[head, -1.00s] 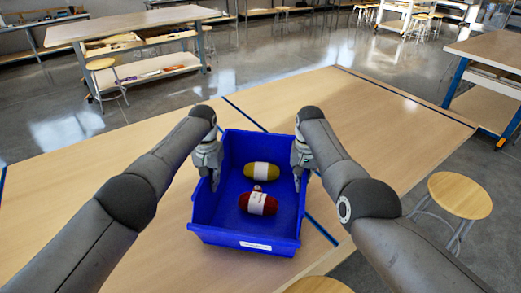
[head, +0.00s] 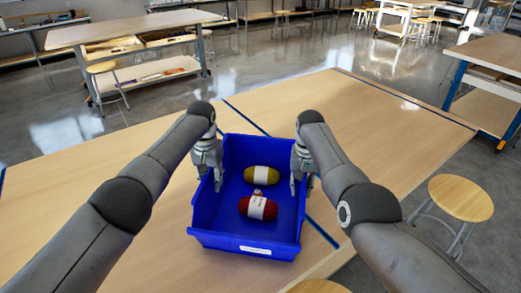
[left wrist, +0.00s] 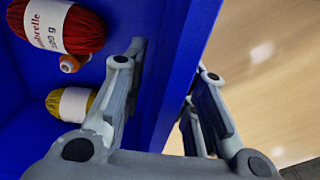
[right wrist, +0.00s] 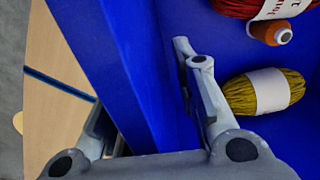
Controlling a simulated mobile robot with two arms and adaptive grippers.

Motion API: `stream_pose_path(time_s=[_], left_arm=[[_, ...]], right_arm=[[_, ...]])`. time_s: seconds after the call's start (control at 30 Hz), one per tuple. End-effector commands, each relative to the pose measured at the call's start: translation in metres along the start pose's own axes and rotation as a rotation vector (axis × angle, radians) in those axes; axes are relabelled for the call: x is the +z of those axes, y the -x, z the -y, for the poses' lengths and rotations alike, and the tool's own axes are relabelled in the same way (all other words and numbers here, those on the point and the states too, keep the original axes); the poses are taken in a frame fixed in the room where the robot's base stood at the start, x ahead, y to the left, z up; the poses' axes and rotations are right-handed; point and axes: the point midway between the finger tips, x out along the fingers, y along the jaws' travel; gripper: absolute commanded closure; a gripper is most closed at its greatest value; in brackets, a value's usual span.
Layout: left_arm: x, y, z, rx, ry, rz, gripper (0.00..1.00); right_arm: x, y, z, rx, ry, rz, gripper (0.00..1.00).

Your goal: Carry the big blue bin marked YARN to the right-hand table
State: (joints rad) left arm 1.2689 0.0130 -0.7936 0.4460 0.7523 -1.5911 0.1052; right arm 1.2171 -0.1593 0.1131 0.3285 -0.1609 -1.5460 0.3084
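The big blue bin (head: 245,237) stands on the near wooden table. A small white label (head: 255,250) on its front is too small to read. A yellow yarn ball (head: 250,173) and a red one (head: 245,208) lie inside, with a small orange spool. My left gripper (head: 208,180) straddles the bin's left wall, one finger inside and one outside. My right gripper (head: 302,185) straddles the right wall likewise. Both look open, with the inner fingers standing off the wall. The wrist views show the wall (left wrist: 170,70) (right wrist: 105,60) between the fingers; the outer fingers are partly hidden.
The near table (head: 385,110) is clear behind and right of the bin. Another table (head: 495,50) stands at the right, beyond a strip of floor. A round stool (head: 460,197) is close at the right. A workbench (head: 130,25) with shelves stands at the back left.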

Motion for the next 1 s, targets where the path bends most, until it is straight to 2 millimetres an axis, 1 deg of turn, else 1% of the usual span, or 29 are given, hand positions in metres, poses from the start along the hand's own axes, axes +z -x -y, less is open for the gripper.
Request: stream_pose_path(time_s=[0.03,0.2,0.3,0.4,0.5,0.6,0.77,0.87,1.0], left_arm=[[-0.001,0.013,-0.001,0.002,-0.002,-0.005,0.73],[-0.001,0.051,0.0,0.001,-0.001,-0.005,0.73],[-0.001,0.071,-0.001,0.002,0.0,-0.005,0.73],[-0.001,0.085,-0.001,0.002,0.0,-0.003,0.73],[0.0,0.094,-0.001,0.001,-0.001,-0.002,0.73],[0.0,0.098,-0.001,0.001,-0.001,-0.002,0.73],[0.0,0.099,-0.001,0.001,-0.001,-0.001,0.73],[0.0,0.098,-0.001,0.001,-0.001,-0.001,0.73],[0.0,0.098,-0.001,0.002,-0.001,-0.001,0.73]], right_arm=[[0.0,0.0,0.0,0.0,0.0,0.0,0.73],[0.0,0.0,0.0,0.0,0.0,0.0,0.73],[0.0,0.0,0.0,0.0,0.0,0.0,0.73],[0.0,0.0,0.0,0.0,0.0,0.0,0.73],[0.0,0.0,0.0,0.0,0.0,0.0,0.73],[-0.001,0.002,0.0,0.0,0.0,-0.001,0.73],[-0.001,0.015,0.0,-0.001,0.0,-0.004,0.73],[-0.001,0.029,0.0,-0.001,0.0,-0.004,0.73],[-0.001,0.061,0.001,-0.001,0.0,-0.006,0.73]])
